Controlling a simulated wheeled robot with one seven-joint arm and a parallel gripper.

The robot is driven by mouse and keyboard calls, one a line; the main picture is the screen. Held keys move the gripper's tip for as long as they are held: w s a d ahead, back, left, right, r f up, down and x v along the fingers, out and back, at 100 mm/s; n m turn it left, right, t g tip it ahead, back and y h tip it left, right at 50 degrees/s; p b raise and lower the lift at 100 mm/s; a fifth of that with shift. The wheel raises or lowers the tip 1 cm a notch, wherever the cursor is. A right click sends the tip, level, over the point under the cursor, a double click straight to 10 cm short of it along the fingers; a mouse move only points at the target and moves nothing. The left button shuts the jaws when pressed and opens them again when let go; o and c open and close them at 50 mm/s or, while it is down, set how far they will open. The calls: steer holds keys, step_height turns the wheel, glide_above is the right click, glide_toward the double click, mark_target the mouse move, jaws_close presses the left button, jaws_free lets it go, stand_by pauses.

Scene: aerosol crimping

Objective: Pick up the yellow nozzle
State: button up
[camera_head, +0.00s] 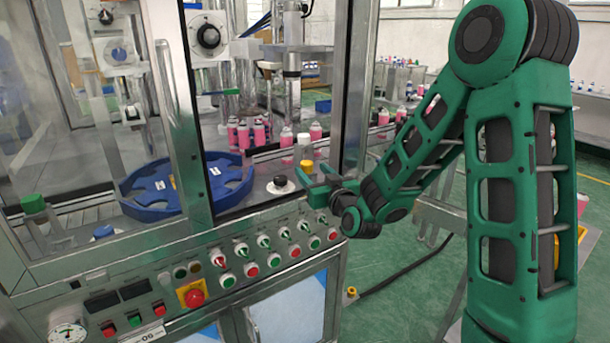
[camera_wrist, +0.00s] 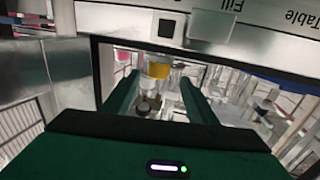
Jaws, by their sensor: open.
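The yellow nozzle (camera_head: 306,164) shows in the head view as a small yellow piece just beyond my gripper, below a pale, white-topped piece. In the wrist view a yellow piece (camera_wrist: 159,70), apparently the same nozzle, lies between the fingertips in the picture, with clear space on both sides. My gripper (camera_head: 318,184) reaches in from the right over the machine's front edge. In the wrist view its green fingers (camera_wrist: 160,78) are spread and hold nothing. The nozzle's lower part is hidden in the head view, and its exact depth from the fingertips is unclear.
A blue rotary table (camera_head: 185,192) stands left of my gripper. Pink bottles (camera_head: 248,134) stand behind. A black-and-white knob (camera_head: 280,182) is close on the left. A metal frame post (camera_head: 352,90) rises behind the gripper. The control panel (camera_head: 240,260) lies below.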

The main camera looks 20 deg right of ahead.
mark_target(309, 167)
steer(key=shift+w+a, duration=0.2)
steer(key=shift+w, duration=2.75)
steer(key=c, duration=1.3)
